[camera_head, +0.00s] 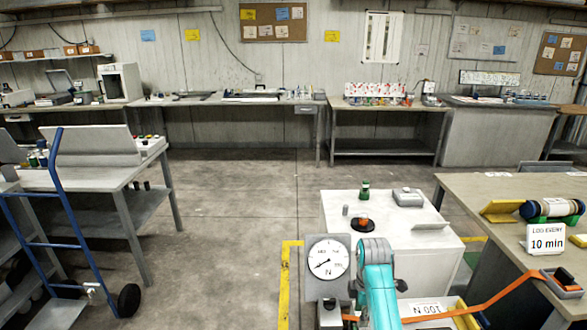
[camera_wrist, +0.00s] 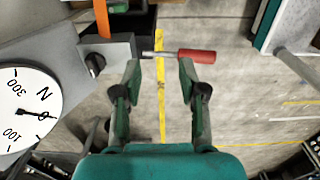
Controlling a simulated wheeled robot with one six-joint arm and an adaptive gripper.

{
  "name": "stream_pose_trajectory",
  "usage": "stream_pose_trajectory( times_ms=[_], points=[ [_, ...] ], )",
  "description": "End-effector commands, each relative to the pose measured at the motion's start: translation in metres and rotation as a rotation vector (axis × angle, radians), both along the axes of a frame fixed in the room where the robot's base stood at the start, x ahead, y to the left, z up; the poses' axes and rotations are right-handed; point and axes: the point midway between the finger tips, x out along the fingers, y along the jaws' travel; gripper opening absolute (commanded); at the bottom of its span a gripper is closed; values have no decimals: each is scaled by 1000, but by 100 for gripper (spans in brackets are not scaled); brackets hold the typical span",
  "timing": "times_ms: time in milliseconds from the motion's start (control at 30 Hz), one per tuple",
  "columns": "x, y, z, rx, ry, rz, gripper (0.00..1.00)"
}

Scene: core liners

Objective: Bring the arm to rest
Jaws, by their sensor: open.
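My teal arm (camera_head: 375,285) reaches up from the bottom of the head view, beside a white dial gauge marked N (camera_head: 327,258). My gripper (camera_wrist: 160,68) shows in the wrist view with its two dark green fingers apart. A red-handled lever (camera_wrist: 196,56) with a metal shaft runs across just beyond the fingertips, from a grey block (camera_wrist: 110,50). No object is clearly gripped, and I cannot tell whether a finger touches the shaft. The gauge also shows at the left of the wrist view (camera_wrist: 28,108). My fingers cannot be made out in the head view.
An orange strap (camera_head: 495,300) runs to a buckle on the wooden bench (camera_head: 480,205) at right. A white cabinet (camera_head: 385,240) with small items stands just ahead. A blue hand truck (camera_head: 75,230) stands at left. The middle floor (camera_head: 230,210) is clear.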

Motion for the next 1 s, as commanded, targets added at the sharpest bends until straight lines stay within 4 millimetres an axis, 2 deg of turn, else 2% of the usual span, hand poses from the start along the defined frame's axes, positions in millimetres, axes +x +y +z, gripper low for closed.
stream_pose_trajectory(
  times_ms=[267, 567, 767, 1000],
  points=[
    [-12, 1, -29, 1, -38, -49, 42],
    [-35, 1, -76, 8, -112, -140, 42],
    [-69, 2, -123, 26, -198, -250, 42],
    [-128, 3, -175, 73, -334, -414, 42]
  ],
)
